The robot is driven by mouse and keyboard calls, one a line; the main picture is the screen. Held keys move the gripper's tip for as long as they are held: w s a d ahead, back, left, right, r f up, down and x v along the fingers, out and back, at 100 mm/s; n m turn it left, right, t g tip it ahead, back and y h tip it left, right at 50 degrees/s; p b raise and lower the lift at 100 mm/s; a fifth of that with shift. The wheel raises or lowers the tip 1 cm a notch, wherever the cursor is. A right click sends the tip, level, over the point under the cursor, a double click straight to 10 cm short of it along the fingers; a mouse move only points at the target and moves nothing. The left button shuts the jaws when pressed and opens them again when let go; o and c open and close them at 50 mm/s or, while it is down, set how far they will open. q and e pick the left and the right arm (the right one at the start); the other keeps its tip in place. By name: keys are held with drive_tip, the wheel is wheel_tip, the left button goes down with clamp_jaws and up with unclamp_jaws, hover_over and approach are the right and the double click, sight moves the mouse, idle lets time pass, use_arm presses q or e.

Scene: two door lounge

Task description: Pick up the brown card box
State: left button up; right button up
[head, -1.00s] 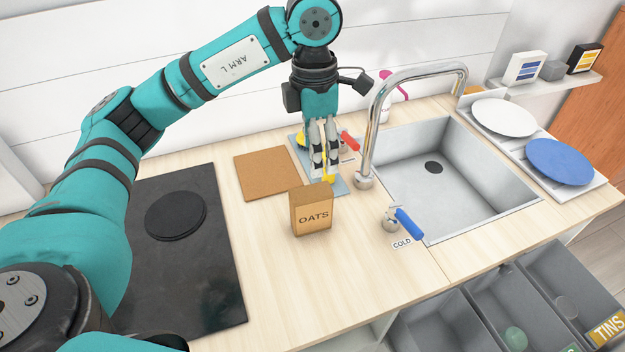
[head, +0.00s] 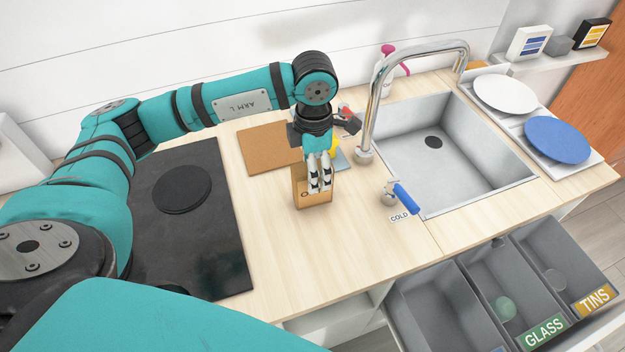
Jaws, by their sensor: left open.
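The brown card box (head: 300,199) stands upright on the wooden counter, left of the sink. Its front lettering, OATS in the earlier view, is mostly covered by my left gripper. My left gripper (head: 318,188) is open, with its fingers pointing down in front of the box in the picture. I cannot tell whether the fingers touch the box or stand around it. My right gripper is not in view.
A cork board (head: 268,147) lies behind the box, and a black hob (head: 190,250) is at the left. The tall tap (head: 372,110), blue cold handle (head: 406,198) and sink (head: 480,185) are at the right. Grey sorting bins (head: 435,310) stand open below.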

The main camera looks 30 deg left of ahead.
use_arm(q)
wheel_tip(320, 180, down, 4)
drive_tip(key=shift+a+r+p, duration=0.15)
drive_tip(key=shift+r+p, duration=0.05)
drive_tip(key=shift+p, duration=0.6)
drive_tip(key=shift+f, duration=0.45)
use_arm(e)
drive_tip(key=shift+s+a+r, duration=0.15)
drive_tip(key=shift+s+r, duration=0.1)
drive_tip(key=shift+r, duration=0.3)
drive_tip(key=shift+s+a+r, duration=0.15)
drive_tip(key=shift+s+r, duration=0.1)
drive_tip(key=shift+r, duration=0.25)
use_arm(q)
drive_tip(key=c, duration=1.1)
drive_tip(key=shift+c, duration=0.2)
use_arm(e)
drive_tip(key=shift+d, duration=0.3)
use_arm(q)
drive_tip(key=shift+r, duration=0.2)
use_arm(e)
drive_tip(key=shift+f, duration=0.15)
